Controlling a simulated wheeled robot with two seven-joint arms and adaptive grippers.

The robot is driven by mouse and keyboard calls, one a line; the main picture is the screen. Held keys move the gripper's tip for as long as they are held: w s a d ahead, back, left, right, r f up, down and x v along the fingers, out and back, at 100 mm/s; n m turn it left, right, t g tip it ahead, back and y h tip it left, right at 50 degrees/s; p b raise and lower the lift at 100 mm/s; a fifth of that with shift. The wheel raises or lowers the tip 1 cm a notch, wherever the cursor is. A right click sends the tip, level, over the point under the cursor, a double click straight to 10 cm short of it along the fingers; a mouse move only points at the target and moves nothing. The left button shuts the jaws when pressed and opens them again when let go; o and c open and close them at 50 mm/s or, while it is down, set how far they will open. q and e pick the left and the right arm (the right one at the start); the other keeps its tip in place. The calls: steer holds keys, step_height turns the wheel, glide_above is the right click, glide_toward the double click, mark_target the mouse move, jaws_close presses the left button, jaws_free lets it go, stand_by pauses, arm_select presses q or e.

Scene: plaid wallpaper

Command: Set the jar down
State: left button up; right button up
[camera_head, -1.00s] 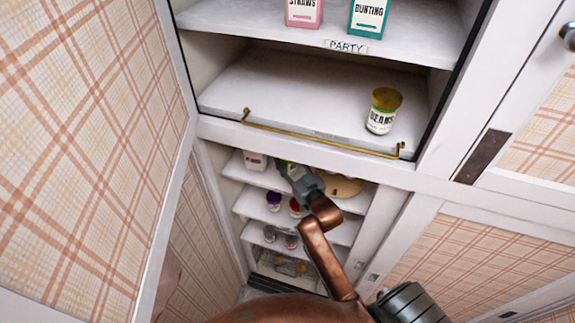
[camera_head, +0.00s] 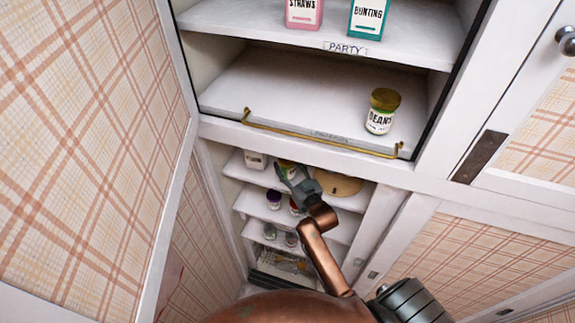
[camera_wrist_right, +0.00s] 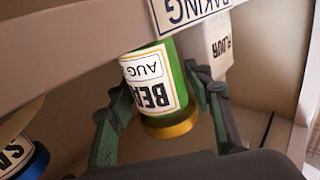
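The jar (camera_head: 287,167) has a green band, a white "BEANS" label and a gold lid. It stands on the top shelf (camera_head: 240,172) of the lower cupboard, beside a white box. My right gripper (camera_head: 298,181) is in front of it. In the right wrist view the jar (camera_wrist_right: 155,85) sits between the fingers of the right gripper (camera_wrist_right: 160,105), with a gap beside the lid on each side. The fingers look open around it. The jar's base is hidden behind the shelf edge in the wrist view. My left gripper is not in view.
The white "FLOUR" box (camera_wrist_right: 212,45) is close to the jar. A tan round object (camera_head: 338,185) lies to its right. Small jars stand on the shelf below. Another "BEANS" jar (camera_head: 381,112) stands on the shelf above, behind a brass rail (camera_head: 320,139).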

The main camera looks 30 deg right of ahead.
steer(key=shift+o, duration=1.4)
steer(key=shift+r, duration=0.25)
steer(key=s+b, duration=0.2)
steer(key=s, duration=1)
steer(key=shift+a, duration=0.35)
steer(key=shift+f, duration=0.2)
